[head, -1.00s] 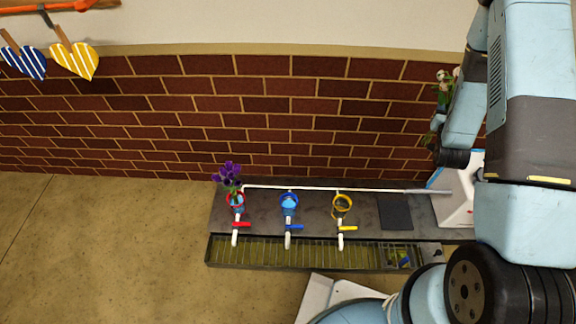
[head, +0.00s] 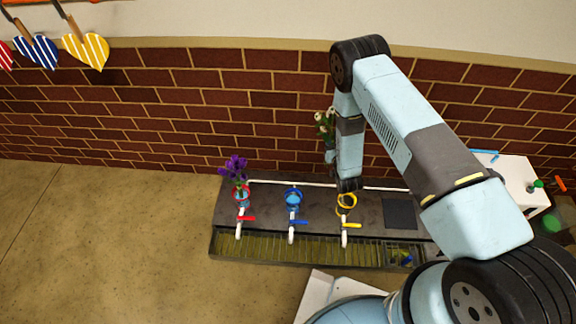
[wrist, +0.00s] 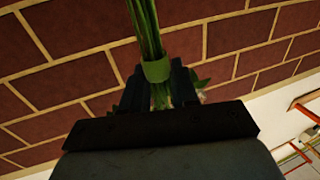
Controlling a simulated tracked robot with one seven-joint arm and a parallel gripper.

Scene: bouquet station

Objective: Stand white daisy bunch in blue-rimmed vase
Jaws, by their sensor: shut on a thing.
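The white daisy bunch (head: 325,122) shows in the head view above the counter, partly hidden behind my arm. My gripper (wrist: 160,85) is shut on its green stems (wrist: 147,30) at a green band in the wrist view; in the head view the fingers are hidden. The blue-rimmed vase (head: 293,196) stands on the counter, to the left of and below my gripper in the picture. No flowers show in it. The bunch is apart from the vase.
A red-rimmed vase (head: 241,193) holds purple flowers (head: 234,168). A yellow-rimmed vase (head: 346,203) stands on the right, close to my arm in the picture. Taps with coloured handles (head: 299,223) line the counter's (head: 268,215) front. A brick wall (head: 225,110) rises behind.

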